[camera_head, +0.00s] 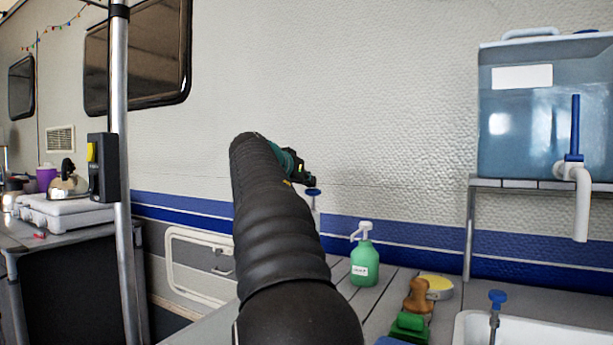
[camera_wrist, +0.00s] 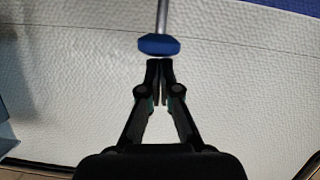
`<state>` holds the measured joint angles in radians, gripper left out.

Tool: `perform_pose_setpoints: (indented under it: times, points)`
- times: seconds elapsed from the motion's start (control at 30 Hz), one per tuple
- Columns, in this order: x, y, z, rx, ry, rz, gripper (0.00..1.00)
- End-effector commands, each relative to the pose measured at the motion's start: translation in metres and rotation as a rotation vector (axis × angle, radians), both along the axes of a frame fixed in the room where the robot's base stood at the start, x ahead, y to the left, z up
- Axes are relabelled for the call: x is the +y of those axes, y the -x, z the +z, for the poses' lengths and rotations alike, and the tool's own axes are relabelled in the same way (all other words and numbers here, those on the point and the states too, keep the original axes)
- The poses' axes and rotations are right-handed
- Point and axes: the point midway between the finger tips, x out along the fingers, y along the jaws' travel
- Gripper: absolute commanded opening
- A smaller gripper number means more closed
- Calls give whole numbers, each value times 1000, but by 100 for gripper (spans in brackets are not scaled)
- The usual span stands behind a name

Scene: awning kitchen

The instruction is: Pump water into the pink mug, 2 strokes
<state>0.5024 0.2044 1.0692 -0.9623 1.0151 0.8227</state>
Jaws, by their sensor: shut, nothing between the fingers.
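A pump with a blue knob (camera_head: 313,191) stands behind my arm near the van wall. A narrow pale part shows below the knob, and my arm hides the rest. In the wrist view the blue knob (camera_wrist: 158,46) is at the end of a thin grey rod, just beyond my fingertips. My gripper (camera_wrist: 159,64) is shut and empty, its tips close to the knob. I cannot tell whether they touch. In the head view my gripper (camera_head: 303,178) is just above the knob. I see no pink mug; my arm may hide it.
A green soap bottle (camera_head: 364,264) stands right of my arm, with a brown-and-green brush (camera_head: 413,308) and a yellow-topped tin (camera_head: 438,285) near it. A sink (camera_head: 560,327) with a blue-topped tap (camera_head: 497,299) is at right. A water tank (camera_head: 535,125) sits on a shelf above.

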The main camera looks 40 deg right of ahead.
Motion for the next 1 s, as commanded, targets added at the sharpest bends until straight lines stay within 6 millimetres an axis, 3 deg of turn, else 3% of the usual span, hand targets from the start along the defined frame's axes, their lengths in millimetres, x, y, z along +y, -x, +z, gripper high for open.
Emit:
perform_pose_setpoints:
  times: [0.37, 0.7, 1.0]
  points:
    - [0, 0, -2, 1, 0, 0, 0]
    - [0, 0, -37, 2, 0, 0, 0]
    - [0, -1, -40, 4, -4, 0, 0]
